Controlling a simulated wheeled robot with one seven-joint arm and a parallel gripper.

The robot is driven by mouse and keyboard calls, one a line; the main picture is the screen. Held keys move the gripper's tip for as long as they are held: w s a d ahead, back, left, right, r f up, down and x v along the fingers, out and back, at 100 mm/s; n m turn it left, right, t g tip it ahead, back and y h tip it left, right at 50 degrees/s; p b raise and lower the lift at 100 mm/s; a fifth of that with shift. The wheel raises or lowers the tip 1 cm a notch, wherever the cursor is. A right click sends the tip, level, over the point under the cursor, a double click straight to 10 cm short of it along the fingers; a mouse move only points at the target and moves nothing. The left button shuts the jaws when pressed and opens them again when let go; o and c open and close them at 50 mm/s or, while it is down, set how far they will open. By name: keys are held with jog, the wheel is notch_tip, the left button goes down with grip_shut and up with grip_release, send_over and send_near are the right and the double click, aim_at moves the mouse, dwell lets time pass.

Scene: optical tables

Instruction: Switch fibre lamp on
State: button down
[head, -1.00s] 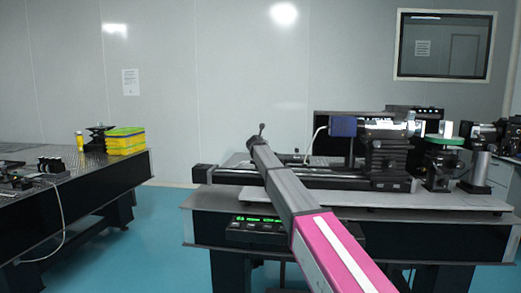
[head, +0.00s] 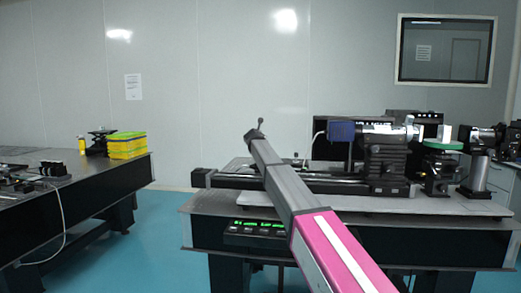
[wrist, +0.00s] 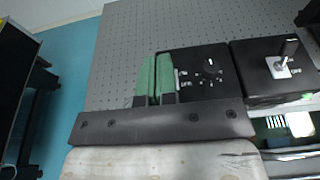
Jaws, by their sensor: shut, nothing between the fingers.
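In the wrist view my gripper (wrist: 154,68) is shut and empty, its two green fingers side by side above a grey perforated tabletop. In the head view my arm reaches over the right-hand table, and the fingers and this box cannot be made out.
Another black box (wrist: 265,88) with an upright lever stands right of the dial box. The perforated tabletop (wrist: 125,45) is bare to the left. In the head view the right-hand table (head: 215,203) carries a rail and optics; the left table (head: 110,180) holds a yellow-green stack (head: 127,146).

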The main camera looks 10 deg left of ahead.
notch_tip(320, 180, up, 7)
jog(key=s, duration=0.2)
jog(key=shift+a, duration=0.15)
jog(key=shift+f, duration=0.15)
